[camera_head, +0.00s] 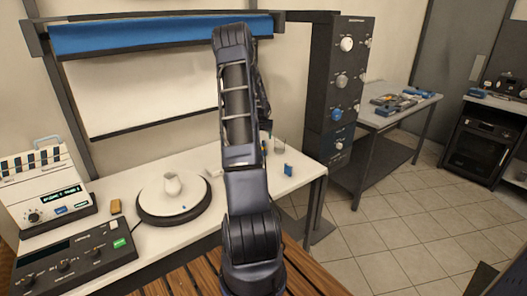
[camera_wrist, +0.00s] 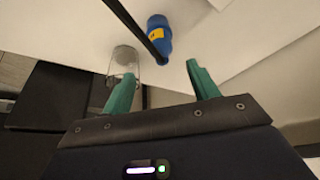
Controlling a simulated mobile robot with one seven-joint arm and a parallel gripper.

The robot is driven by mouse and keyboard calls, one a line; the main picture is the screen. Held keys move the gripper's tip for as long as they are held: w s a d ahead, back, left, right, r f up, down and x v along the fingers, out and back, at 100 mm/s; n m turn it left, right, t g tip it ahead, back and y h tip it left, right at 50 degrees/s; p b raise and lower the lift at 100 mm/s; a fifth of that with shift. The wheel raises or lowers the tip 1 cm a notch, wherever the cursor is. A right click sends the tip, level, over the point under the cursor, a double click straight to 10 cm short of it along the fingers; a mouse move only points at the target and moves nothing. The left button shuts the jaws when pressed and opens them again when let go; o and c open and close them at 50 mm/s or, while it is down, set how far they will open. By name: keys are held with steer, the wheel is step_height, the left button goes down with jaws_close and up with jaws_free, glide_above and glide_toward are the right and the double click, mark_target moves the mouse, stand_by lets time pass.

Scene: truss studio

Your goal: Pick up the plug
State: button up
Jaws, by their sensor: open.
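The likely plug is a small blue thing with a yellow label (camera_wrist: 158,27) at the top middle of the wrist view, on the white table. A dark strip, perhaps a cable, crosses it. In the head view a small blue thing (camera_head: 288,170), probably the same one, stands near the table's right end. My gripper (camera_wrist: 160,72) is open, its two teal fingers apart with nothing between their tips. The blue thing lies beyond the tips, roughly in line with the gap. In the head view my arm hides most of the gripper.
A clear glass (camera_wrist: 124,62) stands by the left finger, close to the blue thing; it also shows in the head view (camera_head: 279,146). A tall dark cabinet (camera_head: 335,85) stands behind right.

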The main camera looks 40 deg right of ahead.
mark_target(264, 144)
steer(key=x, duration=0.3)
steer(key=shift+a+x, duration=0.15)
steer(key=shift+x, duration=1.2)
steer(key=shift+a+x, duration=0.15)
steer(key=shift+x, duration=1.2)
steer(key=c, duration=1.1)
steer(key=shift+c, duration=0.2)
